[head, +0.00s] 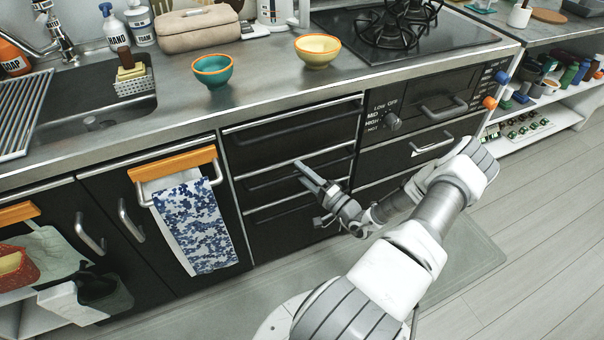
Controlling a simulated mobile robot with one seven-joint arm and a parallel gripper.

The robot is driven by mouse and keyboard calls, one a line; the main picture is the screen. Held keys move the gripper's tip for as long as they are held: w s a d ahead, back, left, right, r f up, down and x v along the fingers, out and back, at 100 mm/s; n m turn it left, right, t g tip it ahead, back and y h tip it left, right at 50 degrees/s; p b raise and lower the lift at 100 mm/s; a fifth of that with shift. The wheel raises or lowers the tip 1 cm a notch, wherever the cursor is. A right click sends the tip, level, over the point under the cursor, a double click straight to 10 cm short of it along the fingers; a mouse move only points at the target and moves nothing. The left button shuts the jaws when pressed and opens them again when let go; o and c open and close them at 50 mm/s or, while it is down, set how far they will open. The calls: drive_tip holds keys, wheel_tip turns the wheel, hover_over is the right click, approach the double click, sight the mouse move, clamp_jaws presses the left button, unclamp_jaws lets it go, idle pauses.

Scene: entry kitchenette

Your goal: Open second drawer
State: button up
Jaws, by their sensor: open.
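A stack of black drawers with horizontal bar handles stands under the counter, left of the oven, in the head view. The second drawer (262,183) is in the middle of the stack and looks shut, with a dark bar handle across its front. My gripper (300,172) is in front of this drawer, reaching in from the right with its fingers apart. The fingertips are close to the second drawer's handle. I cannot tell whether they touch it or stand around it. The top drawer (285,131) and the lower drawer (275,232) also look shut.
A blue patterned towel (193,222) hangs on the cabinet door left of the drawers. The oven (420,110) is to the right. A teal bowl (212,71) and a yellow bowl (317,51) stand on the counter above. The floor in front looks clear.

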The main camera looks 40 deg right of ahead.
drive_tip(key=shift+c, duration=0.4)
clamp_jaws()
idle(1.1)
